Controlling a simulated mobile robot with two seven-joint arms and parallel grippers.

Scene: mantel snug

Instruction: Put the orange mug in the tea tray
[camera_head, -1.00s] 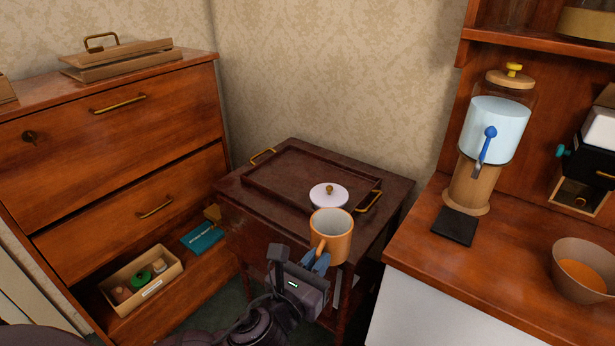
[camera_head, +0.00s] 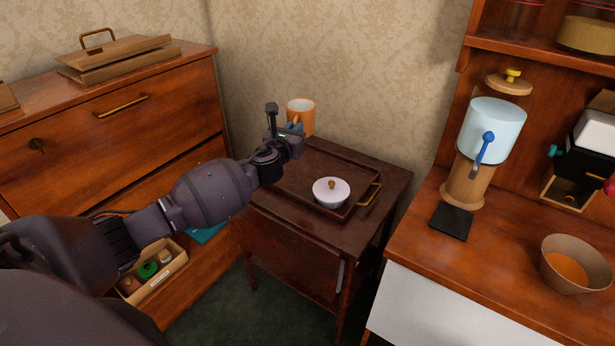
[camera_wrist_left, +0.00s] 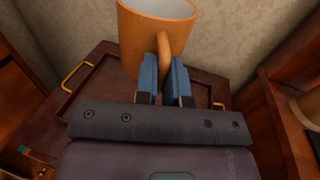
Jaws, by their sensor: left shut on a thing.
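The orange mug (camera_head: 301,113) is upright, with a white inside. My left gripper (camera_head: 292,129) is shut on its handle, which shows between the blue fingertips in the left wrist view (camera_wrist_left: 163,72). The mug appears held above the back part of the tea tray (camera_head: 340,164), apart from its surface. The tray is dark brown with brass handles and rests on a small dark cabinet. My arm hides the tray's left part. My right gripper is not in view.
A wooden chest of drawers (camera_head: 90,140) stands at left, with an open box of small items (camera_head: 155,270) low down. At right a counter (camera_head: 480,270) bears a drink dispenser (camera_head: 490,135) and a bowl (camera_head: 577,264). The tray's middle is clear.

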